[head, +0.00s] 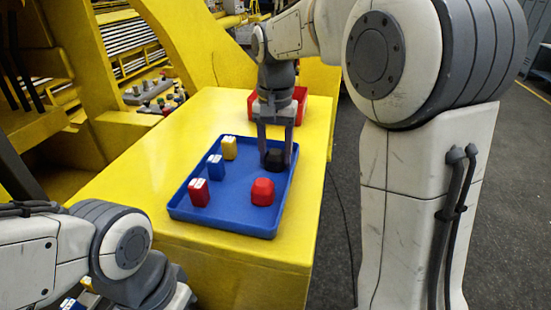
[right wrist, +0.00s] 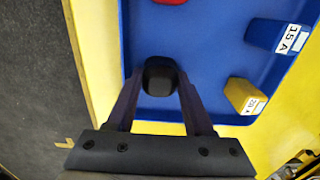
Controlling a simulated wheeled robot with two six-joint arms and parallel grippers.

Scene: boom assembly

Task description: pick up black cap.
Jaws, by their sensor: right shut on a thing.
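The black cap (head: 274,158) is in the blue tray (head: 243,224), near its right side at the far end. My right gripper (head: 275,163) reaches down over the tray and is shut on the cap, with a finger on either side. In the right wrist view the cap (right wrist: 160,76) sits between the two fingertips, over the blue tray floor. I cannot tell whether the cap touches the tray floor. My left arm shows at the lower left of the head view, but its gripper fingers are not visible.
A red cap (head: 262,192) lies in the tray nearer to me. Red (head: 199,192), blue (head: 216,166) and yellow (head: 230,147) labelled blocks stand along its left side. A red bin (head: 300,97) is behind my right gripper. The yellow table (head: 160,165) is bare left of the tray.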

